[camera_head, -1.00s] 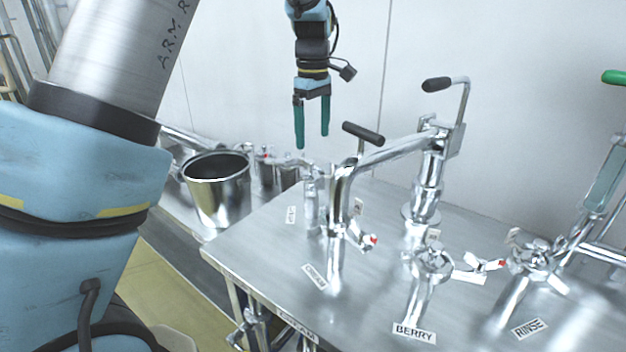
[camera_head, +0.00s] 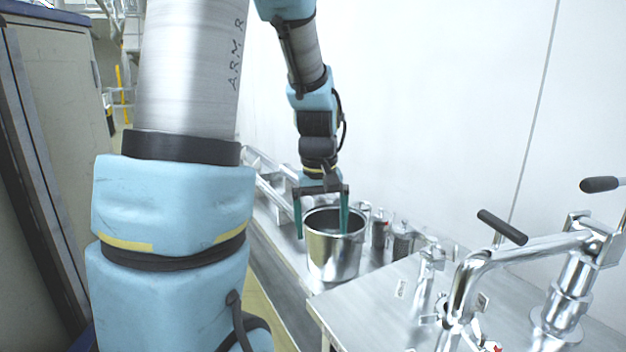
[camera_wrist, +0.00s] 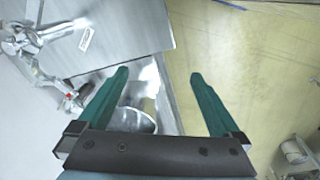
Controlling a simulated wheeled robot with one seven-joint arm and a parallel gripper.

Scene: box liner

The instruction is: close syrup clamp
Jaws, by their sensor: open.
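Chrome pipe fittings with clamps stand on the steel table (camera_head: 385,310). Another fitting with a red-tipped part (camera_head: 494,347) is cut off at the bottom edge. I cannot tell which clamp is the syrup one. My gripper (camera_head: 322,232) is open and empty, its green fingers overlapping the steel pot in the head view. In the wrist view its fingers (camera_wrist: 159,75) are spread, and a red-tipped clamp (camera_wrist: 68,97) lies to their left.
The steel pot (camera_head: 335,262) stands left of the table, on a lower surface. A large lever valve (camera_head: 520,248) with a black handle rises at right. A grey cabinet (camera_head: 45,150) is at left. Yellowish floor (camera_wrist: 240,80) shows in the wrist view.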

